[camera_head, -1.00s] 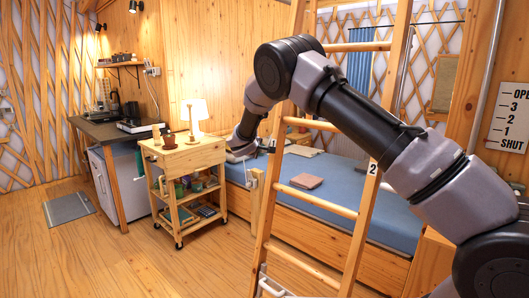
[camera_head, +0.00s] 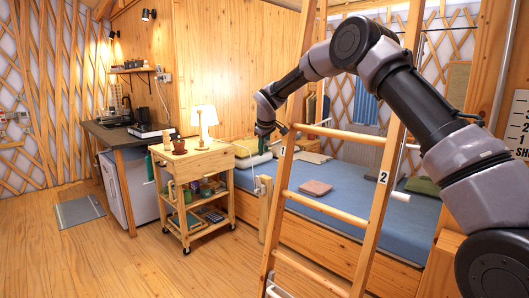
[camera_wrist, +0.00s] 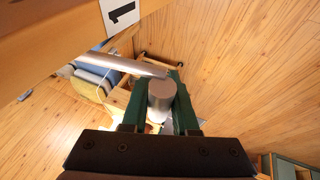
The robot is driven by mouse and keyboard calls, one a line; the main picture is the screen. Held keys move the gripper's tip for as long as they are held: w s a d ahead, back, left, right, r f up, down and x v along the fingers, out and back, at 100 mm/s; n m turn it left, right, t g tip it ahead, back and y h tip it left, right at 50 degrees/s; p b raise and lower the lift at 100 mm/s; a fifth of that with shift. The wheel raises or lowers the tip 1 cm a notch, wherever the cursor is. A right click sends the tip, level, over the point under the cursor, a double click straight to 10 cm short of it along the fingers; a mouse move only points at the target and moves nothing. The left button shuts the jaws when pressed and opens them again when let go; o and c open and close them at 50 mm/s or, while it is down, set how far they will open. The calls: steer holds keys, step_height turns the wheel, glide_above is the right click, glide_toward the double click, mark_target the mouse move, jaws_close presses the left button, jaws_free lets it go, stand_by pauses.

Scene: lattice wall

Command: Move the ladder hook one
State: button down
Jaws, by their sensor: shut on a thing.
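Label 1 also shows at the top of the wrist view (camera_wrist: 121,12). My gripper (camera_head: 264,149) is beside the left rail near label 1. In the wrist view its green fingers are shut on a grey cylinder, which I take as ladder hook one (camera_wrist: 161,96). A grey rod passes just beyond it. In the head view the held part is small and hard to make out. A white peg (camera_head: 400,196) sticks out beside label 2.
Behind the ladder is a bed with a blue mattress (camera_head: 345,197) and a folded brown item (camera_head: 316,187). A wooden trolley (camera_head: 190,165) with a lit lamp (camera_head: 204,118) stands left of the ladder. The floor (camera_head: 130,240) at the front left is clear.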

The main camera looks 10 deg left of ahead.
steer(key=shift+s+a+r, duration=0.2)
steer(key=shift+a+r, duration=0.05)
steer(key=shift+r, duration=0.15)
steer(key=c, duration=0.7)
jaws_free()
steer(key=shift+s, duration=0.1)
steer(key=shift+d+r, duration=0.1)
steer(key=v, duration=1)
steer(key=shift+s+r, duration=0.1)
steer(key=shift+r, duration=0.15)
